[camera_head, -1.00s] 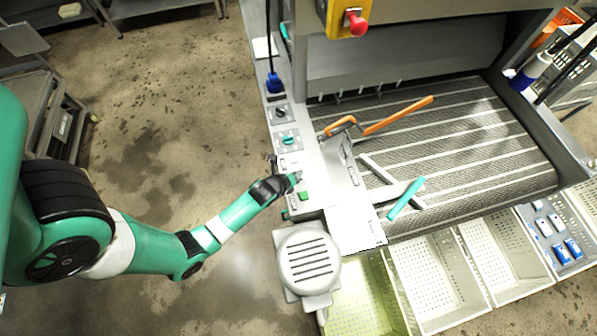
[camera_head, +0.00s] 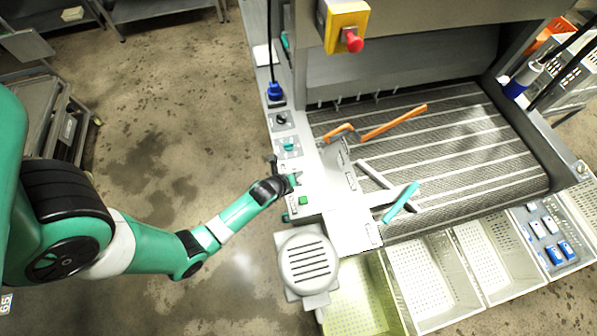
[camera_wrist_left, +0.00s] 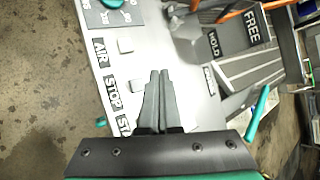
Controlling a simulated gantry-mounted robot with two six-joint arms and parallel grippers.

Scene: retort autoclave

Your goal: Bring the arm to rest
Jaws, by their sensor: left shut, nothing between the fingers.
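My left arm comes in from the left in the head view, and its gripper (camera_head: 292,181) is at the edge of the machine's white control panel (camera_head: 318,180). In the left wrist view the left gripper (camera_wrist_left: 158,78) is shut with its fingers together and nothing between them. The fingertips are over the panel near the labels "AIR" and "STOP" (camera_wrist_left: 108,88). I cannot tell whether they touch it. My right gripper is not in view.
A green button (camera_head: 304,200) and a teal knob (camera_head: 289,146) are on the panel. A red emergency stop (camera_head: 354,43) is above. A teal-ended lever (camera_head: 402,202) and an orange-handled one (camera_head: 395,122) lie over the ribbed belt (camera_head: 460,140). A ribbed motor housing (camera_head: 309,263) stands in front. Open floor is at left.

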